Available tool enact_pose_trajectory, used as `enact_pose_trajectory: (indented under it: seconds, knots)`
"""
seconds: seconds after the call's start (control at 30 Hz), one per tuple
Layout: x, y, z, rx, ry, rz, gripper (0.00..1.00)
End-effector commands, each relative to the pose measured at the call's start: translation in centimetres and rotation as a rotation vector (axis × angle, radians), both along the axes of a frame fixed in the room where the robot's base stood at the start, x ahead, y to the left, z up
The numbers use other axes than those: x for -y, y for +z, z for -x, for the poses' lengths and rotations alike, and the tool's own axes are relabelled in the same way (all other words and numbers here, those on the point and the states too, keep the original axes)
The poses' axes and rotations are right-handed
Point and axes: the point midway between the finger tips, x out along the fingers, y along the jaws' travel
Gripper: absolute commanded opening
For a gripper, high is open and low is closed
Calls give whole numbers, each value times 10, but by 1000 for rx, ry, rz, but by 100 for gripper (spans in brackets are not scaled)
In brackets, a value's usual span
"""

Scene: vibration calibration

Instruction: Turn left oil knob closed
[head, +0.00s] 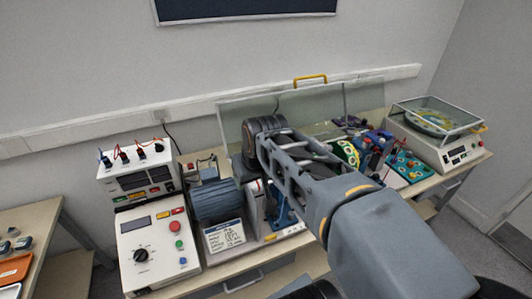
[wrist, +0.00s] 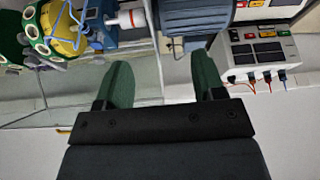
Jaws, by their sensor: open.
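My gripper (wrist: 162,66) is open in the wrist view, with two dark green fingers apart and nothing between them. Beyond the fingertips are a blue-grey motor (wrist: 195,18) and a white coupling with a red band (wrist: 126,19). A blue bearing stand (wrist: 100,30) is left of the coupling; in the head view a blue stand (head: 283,208) shows right of the motor (head: 217,201). I cannot make out the left oil knob in either view; it may be hidden or too small. In the head view my arm hides the gripper tips and part of the rig.
A clear guard panel with a yellow handle (head: 310,79) stands behind the rig. A control box with knob and buttons (head: 157,249) stands left of the motor, with a wired meter box (head: 138,173) behind. A covered balance-like unit (head: 437,133) is far right. An orange tray (head: 14,268) lies lower left.

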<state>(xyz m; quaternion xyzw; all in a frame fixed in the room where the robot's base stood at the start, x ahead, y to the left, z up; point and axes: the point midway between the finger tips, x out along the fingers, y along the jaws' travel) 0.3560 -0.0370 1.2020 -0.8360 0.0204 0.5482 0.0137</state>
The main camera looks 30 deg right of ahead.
Motion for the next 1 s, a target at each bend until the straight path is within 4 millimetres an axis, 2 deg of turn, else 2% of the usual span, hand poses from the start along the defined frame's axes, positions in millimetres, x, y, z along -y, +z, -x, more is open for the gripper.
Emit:
enact_pose_trajectory:
  seconds: [0.03,0.2,0.3,0.4,0.5,0.6,0.7,1.0]
  knots:
    - [20,1,-22,-10,-24,0,63]
    - [91,9,-82,-20,-58,-1,63]
    - [134,7,-106,-22,-71,-3,63]
    - [171,2,-123,-21,-79,-2,63]
    - [198,-2,-132,-20,-83,-2,63]
    - [215,-7,-137,-18,-86,-1,63]
    - [223,-15,-142,-18,-87,-2,63]
    - [226,-64,-163,-20,-86,-4,63]
